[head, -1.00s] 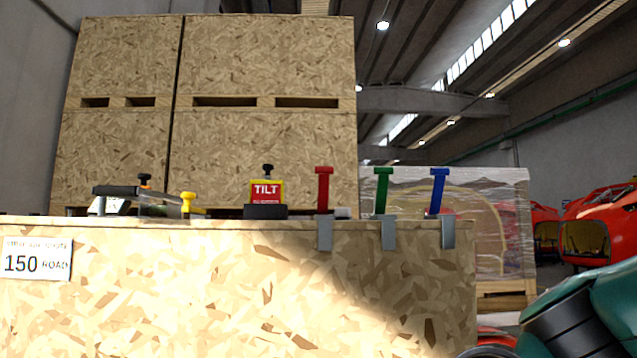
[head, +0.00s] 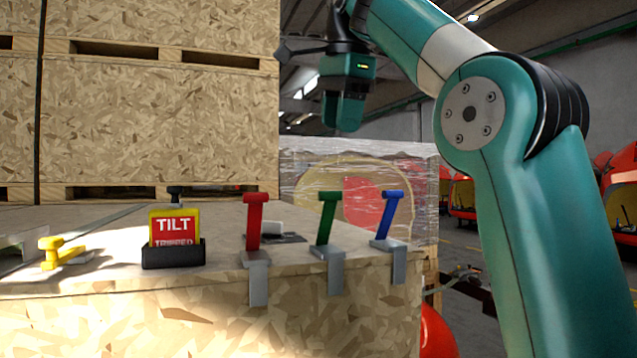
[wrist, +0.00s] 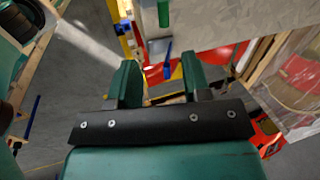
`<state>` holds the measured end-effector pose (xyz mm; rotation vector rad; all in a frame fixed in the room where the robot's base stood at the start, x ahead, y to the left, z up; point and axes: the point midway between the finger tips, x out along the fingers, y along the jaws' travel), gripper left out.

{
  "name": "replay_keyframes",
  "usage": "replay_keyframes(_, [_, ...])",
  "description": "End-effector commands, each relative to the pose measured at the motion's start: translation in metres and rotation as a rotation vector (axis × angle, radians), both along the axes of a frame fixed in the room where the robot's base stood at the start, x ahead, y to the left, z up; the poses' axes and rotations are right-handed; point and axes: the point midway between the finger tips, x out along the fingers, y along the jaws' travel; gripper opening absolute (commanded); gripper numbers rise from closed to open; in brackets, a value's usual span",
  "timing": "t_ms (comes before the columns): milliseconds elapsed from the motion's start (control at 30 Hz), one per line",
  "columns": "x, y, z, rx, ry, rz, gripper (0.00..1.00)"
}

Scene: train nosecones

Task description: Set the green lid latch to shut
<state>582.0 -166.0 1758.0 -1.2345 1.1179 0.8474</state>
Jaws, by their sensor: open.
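The green latch (head: 326,219) is a T-topped handle standing up, leaning slightly right, from a grey bracket over the front edge of the wooden crate (head: 330,310). It stands between a red latch (head: 253,222) and a blue latch (head: 388,216). My gripper (head: 346,112) hangs above and behind the green latch, pointing down and clear of it. In the wrist view my gripper (wrist: 158,66) has its two green fingers apart with nothing held. There the green latch (wrist: 163,13) is at the top edge, beyond the fingers, and the blue latch (wrist: 167,62) shows between them.
A TILT sign (head: 173,230) in a black holder and a yellow handle (head: 60,252) sit on the crate top at left. Tall wooden crates (head: 160,115) stand behind. A plastic-wrapped crate (head: 415,185) is behind the latches. Open air surrounds my gripper.

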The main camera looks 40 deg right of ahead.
Motion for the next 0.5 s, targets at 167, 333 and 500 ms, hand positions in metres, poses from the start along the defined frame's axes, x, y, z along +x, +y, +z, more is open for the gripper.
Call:
replay_keyframes(167, [-0.005,-0.006,0.011,0.025,-0.012,-0.096,0.44])
replay_keyframes(333, [0.001,-0.005,-0.016,0.027,-0.011,-0.096,0.44])
replay_keyframes(500, [0.011,-0.008,-0.051,0.026,-0.010,-0.094,0.44])
